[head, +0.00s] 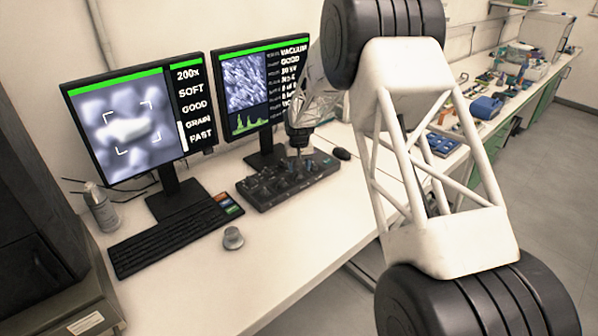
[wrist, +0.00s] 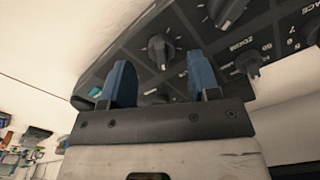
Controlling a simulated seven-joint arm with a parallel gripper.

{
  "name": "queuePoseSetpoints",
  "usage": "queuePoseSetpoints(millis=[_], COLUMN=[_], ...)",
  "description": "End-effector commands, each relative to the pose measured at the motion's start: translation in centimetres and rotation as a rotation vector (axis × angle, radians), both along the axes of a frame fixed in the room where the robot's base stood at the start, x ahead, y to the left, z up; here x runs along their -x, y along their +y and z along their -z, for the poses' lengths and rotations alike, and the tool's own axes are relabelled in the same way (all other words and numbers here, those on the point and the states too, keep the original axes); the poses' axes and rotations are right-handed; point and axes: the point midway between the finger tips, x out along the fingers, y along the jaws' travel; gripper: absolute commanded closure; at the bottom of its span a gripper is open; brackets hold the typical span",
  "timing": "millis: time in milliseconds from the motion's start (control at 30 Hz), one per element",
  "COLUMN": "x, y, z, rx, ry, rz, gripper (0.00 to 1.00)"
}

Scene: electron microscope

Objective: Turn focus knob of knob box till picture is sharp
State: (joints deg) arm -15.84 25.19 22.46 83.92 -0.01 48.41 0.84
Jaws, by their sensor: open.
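The dark knob box (head: 262,192) stands on the bench in front of the two monitors; several knobs rise from its top. In the wrist view it fills the upper part (wrist: 110,60). My gripper (head: 299,152) points down over the box. Its two blue fingers (wrist: 161,66) are open, with a black pointer knob (wrist: 160,48) lined up with the gap just beyond their tips. I see no finger pressing on it. I cannot read which knob is the focus knob. The left monitor (head: 125,122) shows a blurred grey picture and the word SOFT.
The right monitor (head: 246,85) shows a grainy picture and a green graph. A keyboard (head: 172,236) and a small grey knob-like piece (head: 233,238) lie to the left of the box. A bottle (head: 101,208) stands at far left, a mouse (head: 341,154) right.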

Motion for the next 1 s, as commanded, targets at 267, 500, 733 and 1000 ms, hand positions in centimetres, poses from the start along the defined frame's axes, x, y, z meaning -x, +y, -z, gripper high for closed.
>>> queuePoseSetpoints(millis=[267,500,733,1000], x=[0.0,0.0,0.0,0.0], y=[0.0,0.0,0.0,0.0], z=[-3.4,-4.3,-4.3,-4.3], rx=[0.0,0.0,0.0,0.0], ry=[0.0,0.001,0.001,0.001], rz=[0.0,0.0,0.0,0.0], gripper=[0.44,0.44,0.44,0.44])
